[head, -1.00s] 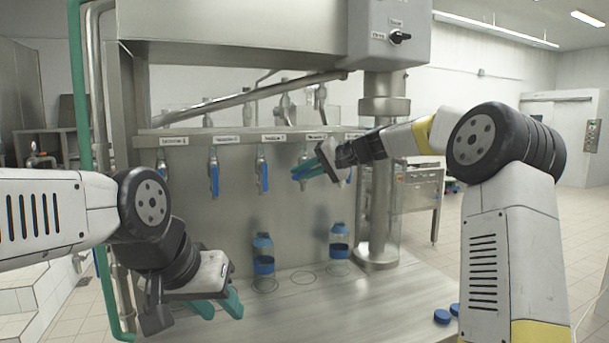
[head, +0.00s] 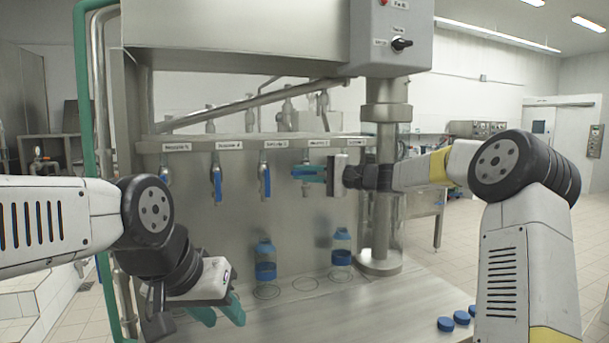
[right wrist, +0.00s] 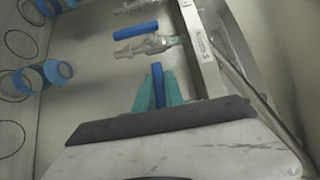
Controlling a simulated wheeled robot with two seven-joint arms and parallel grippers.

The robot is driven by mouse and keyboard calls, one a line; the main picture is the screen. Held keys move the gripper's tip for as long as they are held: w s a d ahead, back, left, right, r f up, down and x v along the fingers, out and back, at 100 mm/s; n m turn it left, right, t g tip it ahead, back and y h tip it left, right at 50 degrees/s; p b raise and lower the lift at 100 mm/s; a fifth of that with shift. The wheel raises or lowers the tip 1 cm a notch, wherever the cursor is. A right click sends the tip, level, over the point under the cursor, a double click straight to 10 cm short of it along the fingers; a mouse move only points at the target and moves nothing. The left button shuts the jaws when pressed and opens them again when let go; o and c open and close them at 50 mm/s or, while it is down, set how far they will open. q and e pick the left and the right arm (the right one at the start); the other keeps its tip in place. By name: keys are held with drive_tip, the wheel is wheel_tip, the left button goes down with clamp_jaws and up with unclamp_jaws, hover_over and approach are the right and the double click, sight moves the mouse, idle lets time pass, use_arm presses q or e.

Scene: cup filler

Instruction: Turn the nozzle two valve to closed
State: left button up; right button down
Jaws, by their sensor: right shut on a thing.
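The nozzle two valve is the fourth from the left on the steel filler, under its label (head: 318,143). Its blue handle (right wrist: 158,86) lies between the teal fingers of my right gripper (right wrist: 158,95) in the right wrist view. In the head view, my right gripper (head: 308,173) is shut on this handle, from the right. The handle looks about level, across the hanging handles of its neighbours; the fingers hide much of it and the valve body. My left gripper (head: 218,312) is low at the left, fingers apart and empty.
The nozzle three valve (head: 264,178) hangs just left of my right gripper. Two bottles with blue bands (head: 265,262) (head: 341,247) stand on the steel counter (head: 320,315) below. Blue caps (head: 461,318) lie at the right edge. A thick steel post (head: 387,190) stands behind my right wrist.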

idle(0.3)
drive_tip(key=c, duration=1.4)
unclamp_jaws()
drive_tip(key=shift+c, duration=0.2)
drive_tip(key=shift+d, duration=0.1)
drive_tip(key=v, duration=0.7)
drive_tip(key=shift+s+d, duration=0.15)
drive_tip(key=shift+d, duration=0.15)
